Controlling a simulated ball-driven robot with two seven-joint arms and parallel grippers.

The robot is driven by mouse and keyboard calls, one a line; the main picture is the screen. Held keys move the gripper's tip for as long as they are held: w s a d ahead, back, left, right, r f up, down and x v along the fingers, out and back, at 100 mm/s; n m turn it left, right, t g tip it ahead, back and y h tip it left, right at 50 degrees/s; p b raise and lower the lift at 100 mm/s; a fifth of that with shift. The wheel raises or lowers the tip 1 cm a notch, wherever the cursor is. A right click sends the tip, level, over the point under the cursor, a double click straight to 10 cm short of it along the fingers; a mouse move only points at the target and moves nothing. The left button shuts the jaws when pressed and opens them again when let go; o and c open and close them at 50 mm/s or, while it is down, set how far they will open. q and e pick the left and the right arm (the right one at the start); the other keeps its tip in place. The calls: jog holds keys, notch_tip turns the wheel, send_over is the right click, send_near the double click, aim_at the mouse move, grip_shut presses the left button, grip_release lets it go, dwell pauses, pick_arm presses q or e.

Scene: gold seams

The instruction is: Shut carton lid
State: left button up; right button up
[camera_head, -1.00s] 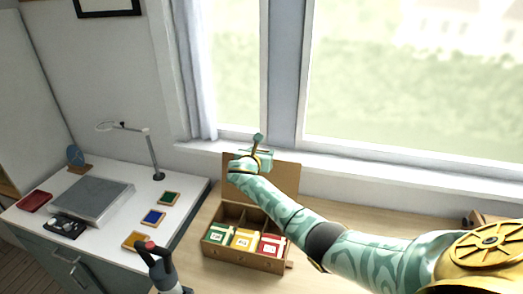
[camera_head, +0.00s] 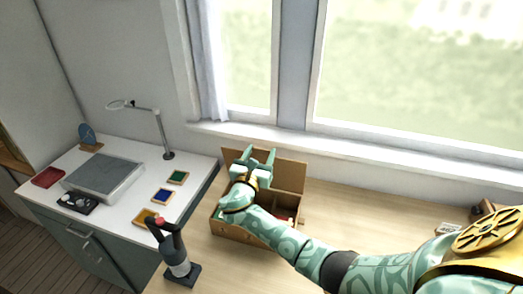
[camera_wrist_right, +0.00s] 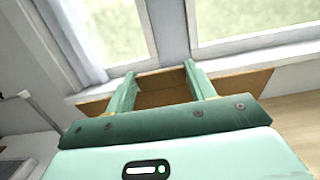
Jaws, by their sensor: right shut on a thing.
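The brown carton (camera_head: 228,231) stands on the wooden desk. Its lid (camera_head: 291,172) stands raised at the back, tilted toward the window. My right gripper (camera_head: 259,158) is over the carton, in front of the lid, fingers pointing up and away. In the right wrist view its fingers (camera_wrist_right: 162,88) flank the middle of the lid (camera_wrist_right: 163,90); it is shut on the lid, though the exact contact is hard to see. My right forearm hides most of the carton's contents; a bit of red shows at the right. My left gripper is not in view.
A dark stand with a red tip (camera_head: 178,262) is left of the carton, near the front. A white side table (camera_head: 130,203) holds a lamp (camera_head: 160,125), a grey-topped box (camera_head: 105,178) and small coloured tiles. The window is behind.

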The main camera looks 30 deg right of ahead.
jog(key=shift+a+f, duration=0.1)
jog(key=shift+f, duration=0.15)
jog(key=o, duration=1.4)
jog(key=v, duration=1.6)
jog(key=shift+s+a+r, duration=0.1)
jog(key=shift+r, duration=0.05)
